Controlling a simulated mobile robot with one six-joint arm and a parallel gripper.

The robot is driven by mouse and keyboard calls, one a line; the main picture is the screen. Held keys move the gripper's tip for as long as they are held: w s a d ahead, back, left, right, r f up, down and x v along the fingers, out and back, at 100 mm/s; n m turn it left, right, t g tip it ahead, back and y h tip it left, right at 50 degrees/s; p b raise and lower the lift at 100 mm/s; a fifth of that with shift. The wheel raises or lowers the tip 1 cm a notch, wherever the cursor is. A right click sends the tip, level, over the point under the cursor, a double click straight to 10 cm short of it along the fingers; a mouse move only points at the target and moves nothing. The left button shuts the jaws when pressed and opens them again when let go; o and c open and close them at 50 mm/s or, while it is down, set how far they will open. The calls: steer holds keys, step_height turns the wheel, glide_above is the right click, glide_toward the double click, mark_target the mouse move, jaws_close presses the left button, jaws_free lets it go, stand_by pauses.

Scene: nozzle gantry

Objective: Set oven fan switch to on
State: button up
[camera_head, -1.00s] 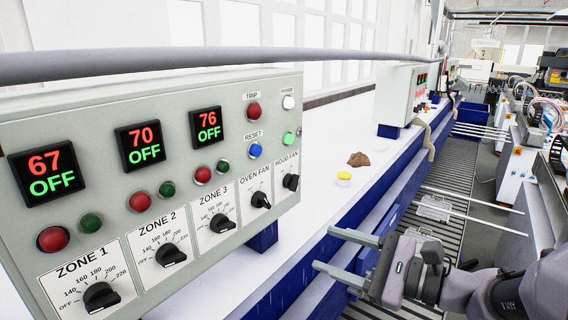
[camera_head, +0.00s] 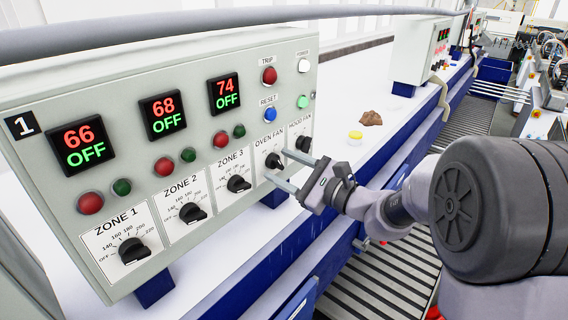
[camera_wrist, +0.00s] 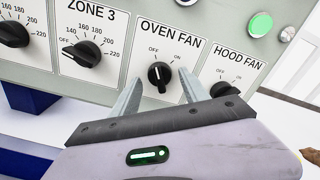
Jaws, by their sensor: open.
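The oven fan switch (camera_head: 274,160) is a black rotary knob on a white label at the lower right of the grey control panel (camera_head: 30,98). In the wrist view the oven fan knob (camera_wrist: 159,76) stands nearly upright, its white mark near the OFF side of the OFF and ON labels. My gripper (camera_head: 277,167) is open in front of the panel at the oven fan label. In the wrist view my gripper (camera_wrist: 157,92) has one finger on each side of the knob. Whether the fingers touch it cannot be told.
The hood fan knob (camera_wrist: 226,91) is close to the right finger, and the zone 3 knob (camera_wrist: 82,54) is to the left. A yellow-lidded jar (camera_head: 355,137) and a brown lump (camera_head: 371,118) lie on the white bench behind the panel.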

jaws_close()
steer(key=shift+m, duration=0.3)
steer(key=m+p, duration=0.3)
steer(key=m, duration=0.2)
steer(key=shift+s+r+m, duration=0.1)
steer(key=shift+m, duration=0.2)
steer(key=m+p, duration=0.2)
steer(key=m, duration=0.2)
steer(key=shift+a+p, duration=0.1)
steer(key=shift+p, duration=0.2)
steer(key=shift+m+p, duration=0.55)
steer(key=shift+m, duration=0.25)
